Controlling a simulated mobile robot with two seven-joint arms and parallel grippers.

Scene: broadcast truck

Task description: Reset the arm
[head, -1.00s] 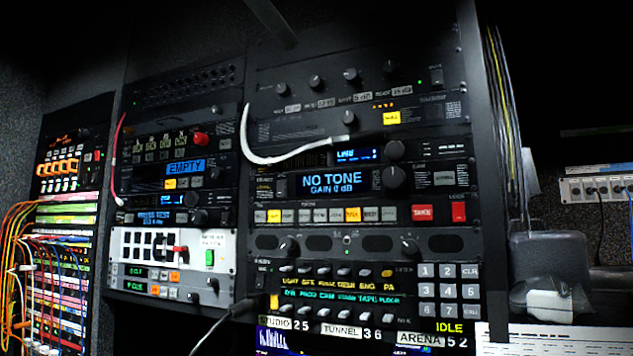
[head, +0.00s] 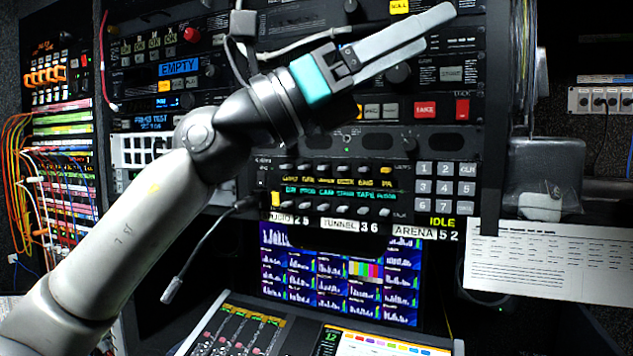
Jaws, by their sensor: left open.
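My left arm comes in from the lower left and reaches up across the equipment rack. Its gripper (head: 436,28) has two grey fingers pointing up and right, with a gap between them and nothing held. It is in front of the upper rack panels and hides the NO TONE display and part of the button row. I cannot tell whether the fingers touch the panel. My right gripper is out of view.
Below the rack are a multi-picture screen (head: 290,285) and a control desk (head: 262,335). A grey cable with a plug (head: 172,290) hangs left of the screen. A patch bay (head: 62,150) with coloured cables stands far left. A printed sheet (head: 550,262) hangs at right.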

